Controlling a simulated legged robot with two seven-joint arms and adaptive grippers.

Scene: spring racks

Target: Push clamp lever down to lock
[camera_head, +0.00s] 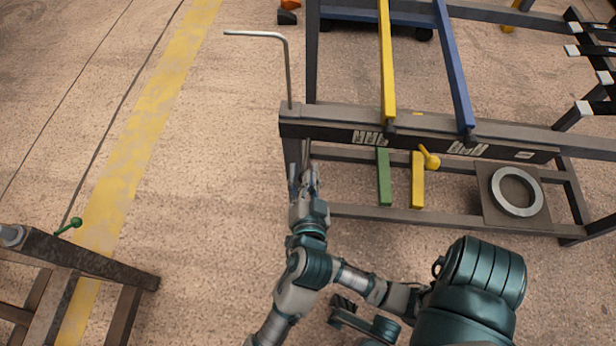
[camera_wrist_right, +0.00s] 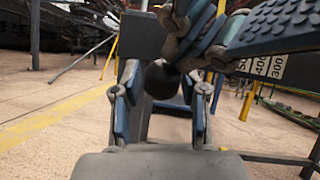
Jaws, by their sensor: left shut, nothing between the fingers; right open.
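My right gripper (camera_head: 304,180) is open at the left end of a rack, just below its front beam. In the right wrist view, the gripper's fingers (camera_wrist_right: 165,100) are spread with blue pads. A dark ball (camera_wrist_right: 162,80) shows between or beyond them; I cannot tell whether they touch it. Which lever is meant is unclear. A yellow lever with a round knob (camera_head: 430,158) sits under the beam, right of the gripper. I make out no left gripper.
The rack's dark front beam (camera_head: 330,129) carries white labels; numbers (camera_wrist_right: 262,66) show in the right wrist view. A bent metal rod (camera_head: 288,70) rises from its left end. A grey ring (camera_head: 516,192) lies on a plate at the right. Floor is clear between bench and rack.

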